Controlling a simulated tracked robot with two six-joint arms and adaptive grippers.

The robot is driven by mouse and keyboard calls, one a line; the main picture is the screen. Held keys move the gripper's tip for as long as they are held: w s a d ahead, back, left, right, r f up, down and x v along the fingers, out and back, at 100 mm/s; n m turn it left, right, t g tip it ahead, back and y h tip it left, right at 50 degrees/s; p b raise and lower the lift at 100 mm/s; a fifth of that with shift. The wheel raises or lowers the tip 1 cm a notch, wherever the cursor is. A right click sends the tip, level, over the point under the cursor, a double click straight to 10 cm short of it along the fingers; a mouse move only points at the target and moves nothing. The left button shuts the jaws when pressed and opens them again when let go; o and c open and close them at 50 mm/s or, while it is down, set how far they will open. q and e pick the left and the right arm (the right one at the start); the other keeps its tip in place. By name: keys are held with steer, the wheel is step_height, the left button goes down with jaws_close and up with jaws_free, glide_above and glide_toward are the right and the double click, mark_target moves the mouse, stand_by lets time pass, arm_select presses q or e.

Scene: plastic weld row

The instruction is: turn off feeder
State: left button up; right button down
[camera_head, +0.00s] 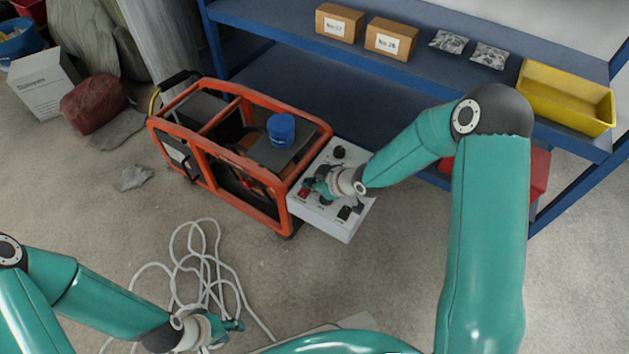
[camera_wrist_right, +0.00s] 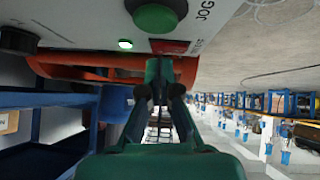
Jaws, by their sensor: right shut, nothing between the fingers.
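The feeder (camera_head: 240,150) is an orange-framed machine on the floor. A light grey control box (camera_head: 345,228) sits at its right end, with a black knob (camera_head: 339,152), a red part (camera_head: 303,192) and a black switch-like part (camera_head: 344,212) on top. My right gripper (camera_head: 318,186) is shut and empty over the box, hiding part of the controls. My left gripper (camera_head: 234,326) is low at the left, away from the feeder.
A blue cup (camera_head: 281,129) stands on the feeder. A blue shelf (camera_head: 300,90) behind carries boxes, packets and a yellow bin (camera_head: 566,97). A white cable (camera_head: 205,262) lies coiled on the floor near my left gripper. Floor in front of the feeder is otherwise clear.

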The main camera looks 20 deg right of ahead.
steer(key=shift+f, duration=0.4)
steer(key=shift+d+f, duration=0.1)
steer(key=shift+f, duration=0.15)
steer(key=shift+s+a+b, duration=0.2)
steer(key=shift+a+b, duration=0.1)
steer(key=shift+b, duration=0.3)
steer(key=shift+s+a+b, duration=0.35)
steer(key=shift+r, duration=0.2)
